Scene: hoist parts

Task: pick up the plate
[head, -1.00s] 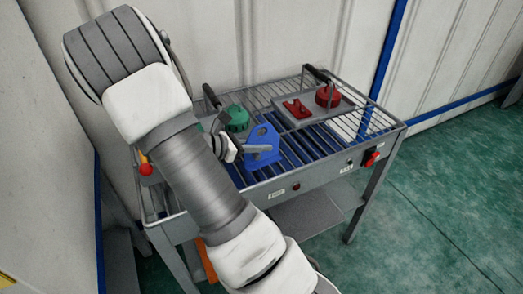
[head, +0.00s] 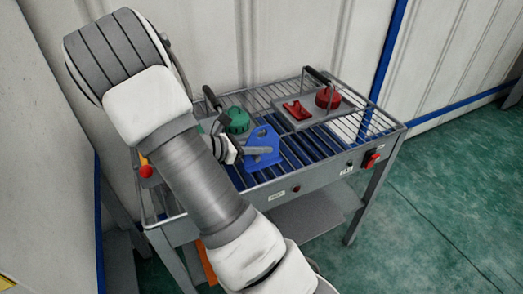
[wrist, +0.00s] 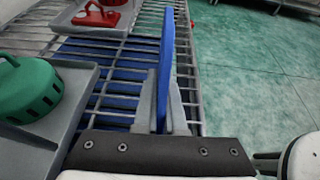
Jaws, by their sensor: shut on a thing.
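The blue plate (head: 264,136) has holes in it and stands upright over the wire rack of the grey cart, left of its middle in the head view. My gripper (head: 258,151) is shut on it, with a finger across its face. In the wrist view the plate (wrist: 167,45) shows edge-on between the two grey fingers of my gripper (wrist: 163,100). Its lower end is hidden between the fingers. I cannot tell whether the plate touches the rack.
A green round part (head: 236,120) on a grey tray sits just behind and left of the plate. A grey tray (head: 292,116) with red parts (head: 327,97) lies at the back right of the rack (head: 362,128).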

